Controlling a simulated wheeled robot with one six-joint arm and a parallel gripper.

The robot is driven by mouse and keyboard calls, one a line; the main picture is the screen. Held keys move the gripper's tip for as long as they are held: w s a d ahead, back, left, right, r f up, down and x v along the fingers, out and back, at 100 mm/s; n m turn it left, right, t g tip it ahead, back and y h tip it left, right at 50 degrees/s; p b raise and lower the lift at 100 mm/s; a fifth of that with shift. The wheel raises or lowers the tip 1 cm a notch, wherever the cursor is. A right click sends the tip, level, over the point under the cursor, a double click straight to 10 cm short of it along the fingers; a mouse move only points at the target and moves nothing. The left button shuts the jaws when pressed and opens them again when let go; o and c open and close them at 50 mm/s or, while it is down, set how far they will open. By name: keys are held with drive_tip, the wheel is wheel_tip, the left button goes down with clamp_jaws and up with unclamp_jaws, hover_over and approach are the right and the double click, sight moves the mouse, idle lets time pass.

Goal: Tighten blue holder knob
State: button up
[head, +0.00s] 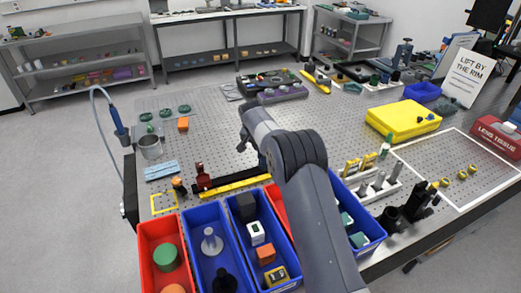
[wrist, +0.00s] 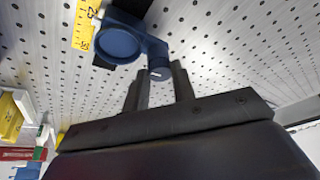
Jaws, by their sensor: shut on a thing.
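The blue holder (wrist: 145,40) stands on the perforated table in the wrist view, with a round ring at its left. Its small blue knob (wrist: 159,73) sticks out toward me and has a white mark on its end. My gripper (wrist: 158,84) has its two dark fingers on either side of the knob and is shut on it. In the head view my arm hides most of the holder and the fingertips.
A yellow ruler (wrist: 86,22) lies by the holder. In the head view, blue and red bins (head: 205,215) line the near edge. A yellow case (head: 402,119) sits at the right, and a red-brown holder (head: 200,178) stands left of my arm.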

drive_tip(key=shift+m, duration=0.3)
drive_tip(key=o, duration=1)
drive_tip(key=b+v, duration=0.2)
drive_tip(key=v, duration=0.9)
drive_tip(key=shift+b, duration=0.3)
drive_tip(key=shift+a+f, duration=0.1)
drive_tip(key=shift+f, duration=0.05)
